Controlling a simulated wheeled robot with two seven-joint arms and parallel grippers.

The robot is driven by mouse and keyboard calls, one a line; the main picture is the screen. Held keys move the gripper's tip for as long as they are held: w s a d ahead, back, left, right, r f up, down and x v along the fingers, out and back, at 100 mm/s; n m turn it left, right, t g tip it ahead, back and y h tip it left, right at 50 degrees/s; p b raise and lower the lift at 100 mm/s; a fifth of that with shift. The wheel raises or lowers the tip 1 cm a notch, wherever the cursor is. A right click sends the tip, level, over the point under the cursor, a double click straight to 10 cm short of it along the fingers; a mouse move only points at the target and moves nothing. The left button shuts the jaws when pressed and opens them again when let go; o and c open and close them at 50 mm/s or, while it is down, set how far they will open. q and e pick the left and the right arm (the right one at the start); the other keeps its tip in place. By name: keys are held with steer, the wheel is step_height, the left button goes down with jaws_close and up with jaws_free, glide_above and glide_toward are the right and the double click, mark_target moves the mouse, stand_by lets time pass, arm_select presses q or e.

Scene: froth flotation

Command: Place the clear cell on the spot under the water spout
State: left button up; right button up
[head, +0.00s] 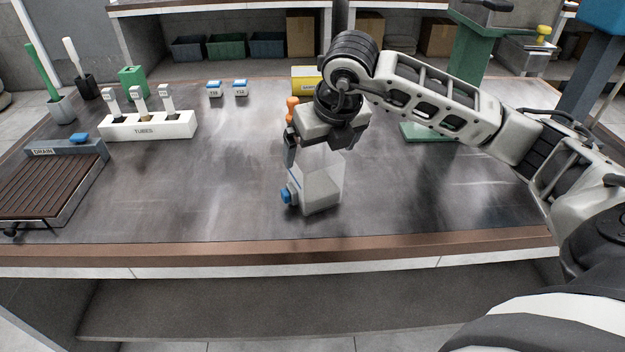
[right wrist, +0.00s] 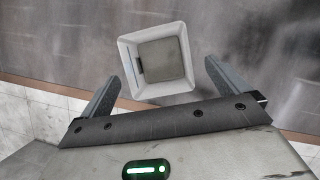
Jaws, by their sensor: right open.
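The clear cell (head: 325,188) is a see-through square box with a blue fitting on its left side, standing on the dark bench top near the front edge. My right gripper (head: 316,153) is directly above it, pointing down, with its fingers apart. In the right wrist view the cell's square rim (right wrist: 128,54) shows between and slightly beyond the open fingers (right wrist: 160,74). No grip on the cell is visible. The water spout and the spot under it cannot be made out; my right arm covers part of the bench. My left gripper is out of view.
A white tube rack (head: 150,126), a drain rack (head: 45,186) and two small blue-lidded containers (head: 228,88) are on the left. A yellow box (head: 304,78) and an orange object (head: 292,110) are behind the gripper. A green stand (head: 474,55) is at right. Bench left of the cell is clear.

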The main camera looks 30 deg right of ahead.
mark_target(315, 164)
steer(key=shift+a+p+x, duration=0.2)
steer(key=shift+p+x, duration=0.4)
steer(key=shift+x, duration=2.45)
steer(key=shift+s, duration=0.15)
steer(key=c, duration=1.2)
steer(key=shift+c, duration=1.3)
steer(key=shift+r, duration=0.15)
